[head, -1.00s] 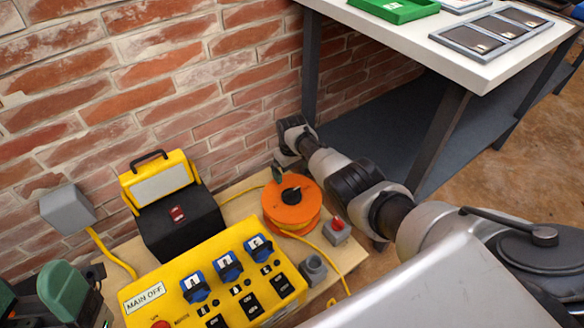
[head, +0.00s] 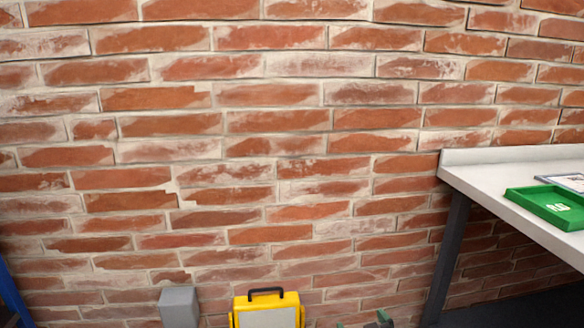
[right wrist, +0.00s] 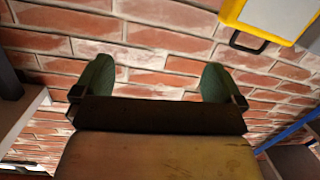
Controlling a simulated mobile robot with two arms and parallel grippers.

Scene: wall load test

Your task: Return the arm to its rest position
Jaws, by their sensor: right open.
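My right gripper (head: 363,322) barely shows at the bottom edge of the head view, with only its green fingertips in sight. In the right wrist view its two green fingers (right wrist: 157,80) stand wide apart with nothing between them. The brick wall (right wrist: 158,50) fills the view beyond them; I cannot tell the exact gap to it. The rest of my right arm is out of the head view. My left gripper is not in view.
A yellow case with a black handle (head: 266,312) and a grey box (head: 179,306) show at the bottom. A white-topped table (head: 490,200) with a green tray (head: 548,206) stands at the right. In the right wrist view the yellow case (right wrist: 270,20) is at upper right.

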